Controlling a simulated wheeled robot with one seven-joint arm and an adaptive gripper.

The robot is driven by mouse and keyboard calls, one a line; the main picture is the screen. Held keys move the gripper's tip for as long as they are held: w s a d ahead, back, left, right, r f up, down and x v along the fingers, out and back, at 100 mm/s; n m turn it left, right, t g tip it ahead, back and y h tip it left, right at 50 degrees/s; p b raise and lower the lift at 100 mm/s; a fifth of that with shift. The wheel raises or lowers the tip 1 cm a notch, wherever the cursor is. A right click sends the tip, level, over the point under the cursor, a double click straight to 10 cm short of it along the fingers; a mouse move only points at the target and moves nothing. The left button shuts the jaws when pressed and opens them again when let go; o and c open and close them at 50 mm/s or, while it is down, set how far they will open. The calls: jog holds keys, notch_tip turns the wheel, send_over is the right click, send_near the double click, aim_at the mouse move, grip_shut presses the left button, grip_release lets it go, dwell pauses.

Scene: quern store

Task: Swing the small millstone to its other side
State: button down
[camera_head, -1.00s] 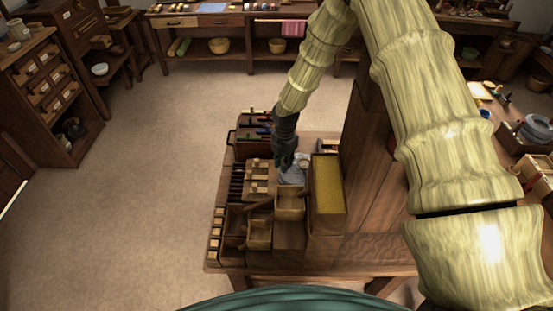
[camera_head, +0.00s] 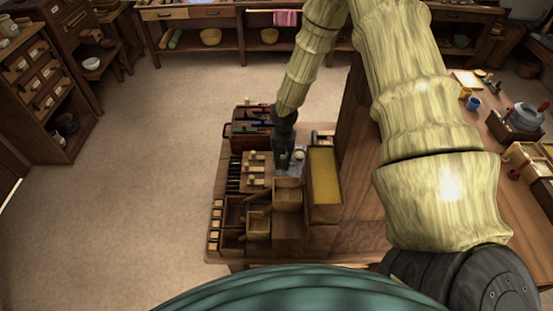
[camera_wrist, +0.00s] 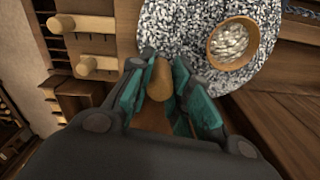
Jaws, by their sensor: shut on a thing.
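The small millstone (camera_wrist: 205,40) is a speckled grey disc. It lies nearly face-on at the top of the wrist view, with a round opening (camera_wrist: 232,44) ringed in wood and filled with pale pieces. A short wooden handle (camera_wrist: 160,80) stands at its lower left edge. My gripper (camera_wrist: 158,82) has its teal fingers shut on this handle, one on each side. In the head view my gripper (camera_head: 283,160) reaches down on the bench, and the millstone (camera_head: 296,166) shows only as a small grey patch beside it, mostly hidden.
A tall box with a yellow top (camera_head: 324,175) stands close to the right of the stone. Wooden bins (camera_head: 258,225) are in front, pegs (camera_head: 254,170) to the left, and a tool rack (camera_head: 250,127) behind. Open floor (camera_head: 130,210) lies left of the bench.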

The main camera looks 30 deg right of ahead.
jog(key=shift+d, duration=0.1)
jog(key=c, duration=1.3)
grip_release()
jog(key=shift+r, duration=0.1)
notch_tip(320, 180, up, 12)
jog(key=shift+f, duration=0.1)
